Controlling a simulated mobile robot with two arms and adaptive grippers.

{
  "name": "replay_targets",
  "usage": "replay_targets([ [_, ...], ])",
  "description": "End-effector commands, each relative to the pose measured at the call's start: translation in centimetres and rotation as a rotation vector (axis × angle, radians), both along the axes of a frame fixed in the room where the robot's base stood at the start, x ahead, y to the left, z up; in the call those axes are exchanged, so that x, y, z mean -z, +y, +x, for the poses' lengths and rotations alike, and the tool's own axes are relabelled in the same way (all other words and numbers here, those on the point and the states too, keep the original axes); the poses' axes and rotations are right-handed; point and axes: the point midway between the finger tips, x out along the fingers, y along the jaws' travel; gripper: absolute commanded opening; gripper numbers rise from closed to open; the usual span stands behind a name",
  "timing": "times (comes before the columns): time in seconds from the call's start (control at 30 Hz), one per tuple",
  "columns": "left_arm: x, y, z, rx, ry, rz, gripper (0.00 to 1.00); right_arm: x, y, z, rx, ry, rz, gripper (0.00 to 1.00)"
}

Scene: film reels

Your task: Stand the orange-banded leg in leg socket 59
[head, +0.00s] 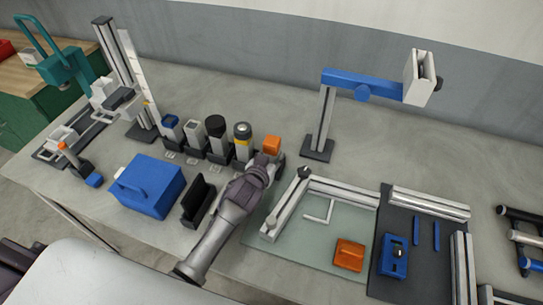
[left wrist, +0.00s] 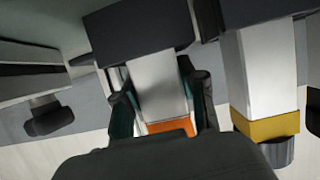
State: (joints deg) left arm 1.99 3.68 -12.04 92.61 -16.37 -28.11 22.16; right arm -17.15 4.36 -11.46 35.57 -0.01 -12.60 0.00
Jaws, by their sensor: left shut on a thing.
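The orange-banded leg (head: 272,143) stands upright at the right end of a row of legs in the head view; only its orange top shows clearly there. In the left wrist view, its pale shaft (left wrist: 157,85) runs from a dark holder block (left wrist: 138,32) to the orange band. My left gripper (head: 268,160) is shut on this leg, with a finger on each side of the shaft. The leg's foot is hidden by the dark block, so I cannot tell how deep it sits. Socket numbers are not readable. My right gripper is not in view.
A yellow-banded leg (head: 242,138) stands close beside the held one. More legs (head: 215,132) stand left in dark holders. A blue box (head: 147,184) and a black stand (head: 199,199) lie in front. A blue-armed post (head: 320,125) stands right. An orange block (head: 348,255) lies front right.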

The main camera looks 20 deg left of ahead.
Motion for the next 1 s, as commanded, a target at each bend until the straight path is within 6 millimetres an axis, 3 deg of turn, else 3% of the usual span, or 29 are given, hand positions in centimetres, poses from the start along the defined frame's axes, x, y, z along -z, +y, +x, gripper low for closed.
replay_targets([
  [0.03,0.2,0.0,0.0,0.0,-0.001,-0.001,0.0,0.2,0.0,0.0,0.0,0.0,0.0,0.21],
  [0.07,0.2,0.0,0.0,0.0,0.001,0.0,0.44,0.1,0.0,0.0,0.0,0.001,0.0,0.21],
  [0.2,0.2,0.0,0.0,0.0,0.001,0.0,0.66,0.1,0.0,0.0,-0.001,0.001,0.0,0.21],
  [0.57,-0.3,0.0,0.0,0.0,0.0,0.0,0.66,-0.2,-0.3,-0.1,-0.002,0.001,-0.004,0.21],
  [0.77,-1.1,0.1,-3.0,0.0,0.002,0.0,0.66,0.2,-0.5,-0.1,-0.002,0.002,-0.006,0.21],
  [1.0,-3.1,0.3,-7.8,0.0,0.001,-0.001,0.66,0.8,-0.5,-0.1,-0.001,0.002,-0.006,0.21],
])
